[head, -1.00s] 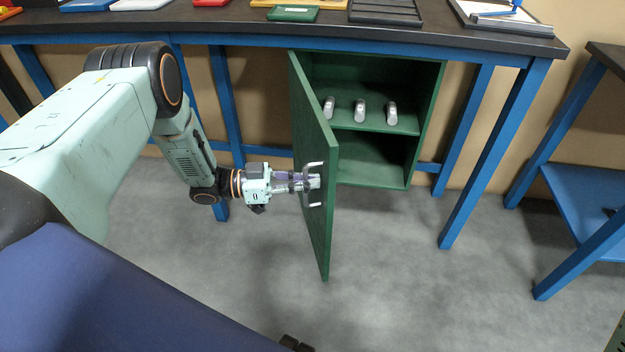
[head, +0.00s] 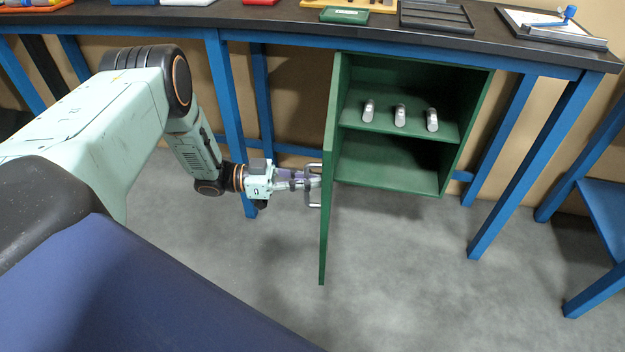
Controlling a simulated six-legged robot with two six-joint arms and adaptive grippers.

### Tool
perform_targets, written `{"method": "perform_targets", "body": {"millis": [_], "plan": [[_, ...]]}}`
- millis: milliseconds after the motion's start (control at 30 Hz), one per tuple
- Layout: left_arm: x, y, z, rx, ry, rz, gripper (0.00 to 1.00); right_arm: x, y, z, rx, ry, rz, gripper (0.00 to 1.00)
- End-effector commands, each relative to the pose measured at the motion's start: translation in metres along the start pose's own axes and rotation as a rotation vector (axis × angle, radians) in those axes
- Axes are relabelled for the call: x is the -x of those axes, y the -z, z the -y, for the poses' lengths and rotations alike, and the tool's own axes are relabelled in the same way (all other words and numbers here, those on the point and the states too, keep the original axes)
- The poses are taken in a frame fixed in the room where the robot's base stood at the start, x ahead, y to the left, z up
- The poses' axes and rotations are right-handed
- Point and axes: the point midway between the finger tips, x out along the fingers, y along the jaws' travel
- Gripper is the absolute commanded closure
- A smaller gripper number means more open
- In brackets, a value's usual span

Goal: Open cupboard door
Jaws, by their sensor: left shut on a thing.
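The green cupboard (head: 390,163) hangs under the workbench with its inside in plain view. Its green door (head: 327,235) stands wide open, seen almost edge-on, hinged on the cupboard's left side. A metal handle (head: 316,203) sits on the door's outer face. My left gripper (head: 312,183) is shut on this handle from the left. On the cupboard's shelf stand three silver objects (head: 400,115) in a row; the lower compartment looks empty. My right gripper is not in view.
The dark bench top (head: 380,28) on blue legs (head: 535,165) runs across above the cupboard, with trays and a clipboard on it. A blue lower shelf (head: 607,215) stands at the right. The grey floor in front of the cupboard is clear.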

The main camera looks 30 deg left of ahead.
Motion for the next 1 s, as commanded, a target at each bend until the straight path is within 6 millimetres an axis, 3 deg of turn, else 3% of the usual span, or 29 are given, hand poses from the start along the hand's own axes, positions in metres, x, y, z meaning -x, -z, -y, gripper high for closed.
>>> {"method": "perform_targets", "body": {"millis": [667,700,800,1000], "plan": [[0.0051,-0.0031,-0.0021,0.008,-0.005,0.005,1.0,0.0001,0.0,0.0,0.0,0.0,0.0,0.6],[0.0053,-0.0032,-0.0021,0.008,-0.005,0.005,0.9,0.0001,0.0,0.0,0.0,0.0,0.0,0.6],[0.0057,-0.0028,-0.0016,0.007,-0.004,0.004,0.81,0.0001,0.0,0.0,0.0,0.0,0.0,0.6],[0.0066,-0.0015,-0.0002,0.003,-0.001,0.002,0.81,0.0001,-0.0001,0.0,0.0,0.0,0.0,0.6]]}}
